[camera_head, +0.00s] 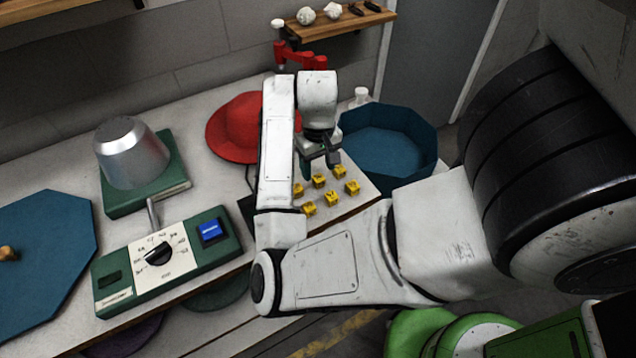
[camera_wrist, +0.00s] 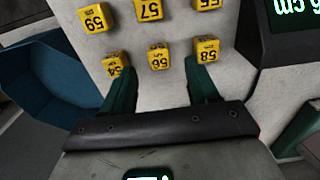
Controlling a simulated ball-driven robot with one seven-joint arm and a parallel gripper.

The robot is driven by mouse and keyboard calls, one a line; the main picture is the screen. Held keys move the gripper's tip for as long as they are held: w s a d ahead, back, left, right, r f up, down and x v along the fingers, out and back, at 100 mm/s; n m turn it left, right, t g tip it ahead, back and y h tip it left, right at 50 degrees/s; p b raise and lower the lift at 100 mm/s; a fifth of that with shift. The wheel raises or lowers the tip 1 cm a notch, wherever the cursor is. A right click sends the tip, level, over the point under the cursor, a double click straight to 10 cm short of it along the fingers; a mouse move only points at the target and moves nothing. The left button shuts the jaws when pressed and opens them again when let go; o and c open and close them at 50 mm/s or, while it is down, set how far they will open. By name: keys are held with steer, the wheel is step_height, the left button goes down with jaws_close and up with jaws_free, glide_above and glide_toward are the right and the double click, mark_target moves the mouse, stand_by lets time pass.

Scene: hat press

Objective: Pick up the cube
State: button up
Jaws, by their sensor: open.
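Several small yellow cubes with black numbers stand in two rows on the pale table (camera_head: 222,180). One cube (camera_head: 352,187) at the right of the group is plain in the head view. In the wrist view, the nearer row holds cube 54 (camera_wrist: 115,63), cube 56 (camera_wrist: 159,57) and cube 58 (camera_wrist: 207,50); the farther row holds 59, 57 and 55. My gripper (camera_head: 320,162) hangs over the cubes, open and empty. In the wrist view its green fingers (camera_wrist: 158,75) are spread, with cube 56 ahead between them; the left fingertip overlaps cube 54, the right one cube 58. Contact cannot be told.
A blue octagonal bin (camera_head: 420,150) stands right of the cubes. A red hat (camera_head: 232,125) lies behind my arm. The hat press (camera_head: 133,155) and its control box (camera_head: 165,262) stand at left. A dark display (camera_wrist: 290,14) shows right of the cubes in the wrist view.

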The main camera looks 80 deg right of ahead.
mark_target(319, 178)
steer(key=shift+f, duration=1.8)
jaws_close()
